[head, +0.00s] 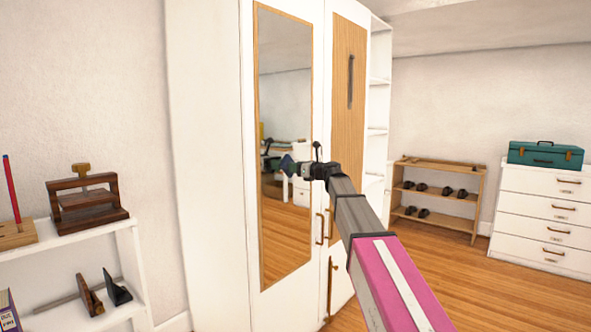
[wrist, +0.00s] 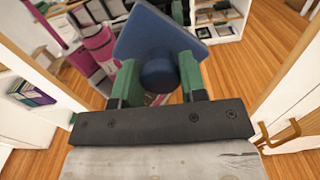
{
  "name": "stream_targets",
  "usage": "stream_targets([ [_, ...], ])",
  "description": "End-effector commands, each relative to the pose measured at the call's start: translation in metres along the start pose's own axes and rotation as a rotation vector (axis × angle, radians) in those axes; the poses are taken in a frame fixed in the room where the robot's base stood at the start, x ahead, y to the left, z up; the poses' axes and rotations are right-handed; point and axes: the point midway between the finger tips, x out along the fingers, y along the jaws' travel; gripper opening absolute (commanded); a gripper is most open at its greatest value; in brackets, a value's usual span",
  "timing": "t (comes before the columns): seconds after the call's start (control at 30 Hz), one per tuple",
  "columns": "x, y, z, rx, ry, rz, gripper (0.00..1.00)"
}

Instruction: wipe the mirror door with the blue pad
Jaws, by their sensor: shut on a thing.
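The mirror door (head: 284,95) is a tall mirror in a wooden frame on the white wardrobe, shut, at the middle of the head view. My gripper (head: 298,167) is in front of the mirror's lower middle, toward its right edge. In the wrist view my gripper (wrist: 158,68) has its green fingers shut on the round knob of the blue pad (wrist: 150,32). The square blue pad (head: 287,164) faces the glass, tilted in the head view. I cannot tell whether it touches the glass. The mirror reflects my pink arm and the room.
A wood-panelled door (head: 348,150) with a dark handle is right of the mirror. A white shelf (head: 75,240) with a wooden press stands at left. A shoe rack (head: 437,195) and white drawers (head: 545,215) with a teal toolbox (head: 545,154) stand at right. Bare floor lies between.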

Motion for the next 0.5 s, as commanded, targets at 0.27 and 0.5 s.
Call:
stream_targets([
  [0.27, 0.001, 0.013, 0.000, 0.001, 0.000, 0.003, 0.20],
  [0.5, 0.000, 0.033, -0.001, 0.002, 0.000, 0.005, 0.20],
])
